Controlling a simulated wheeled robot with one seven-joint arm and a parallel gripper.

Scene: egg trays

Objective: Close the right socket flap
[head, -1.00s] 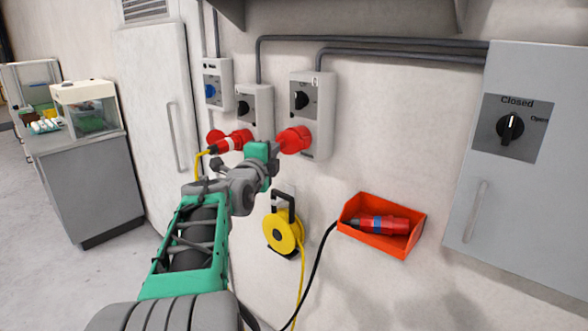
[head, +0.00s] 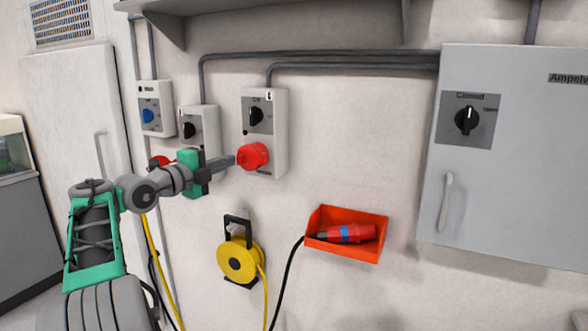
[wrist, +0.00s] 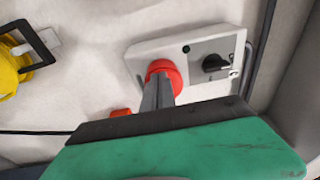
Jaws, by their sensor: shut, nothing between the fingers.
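The right socket (head: 279,133) is a light grey wall box with a black rotary switch at its top. Its red round flap (head: 252,156) is at the lower part of the box. I cannot tell whether the flap is fully shut. My gripper (head: 232,161) is shut and empty, its fingertips at the left side of the flap. In the wrist view my fingers (wrist: 157,93) point at the red flap (wrist: 161,68) and overlap its lower edge; touching is not certain.
Two similar sockets stand to the left, the nearest (head: 199,130) partly behind my gripper. Below are a yellow cable reel (head: 238,258) and an orange bin (head: 345,251) holding a red plug. A grey cabinet (head: 510,150) is at the right. The wall between is free.

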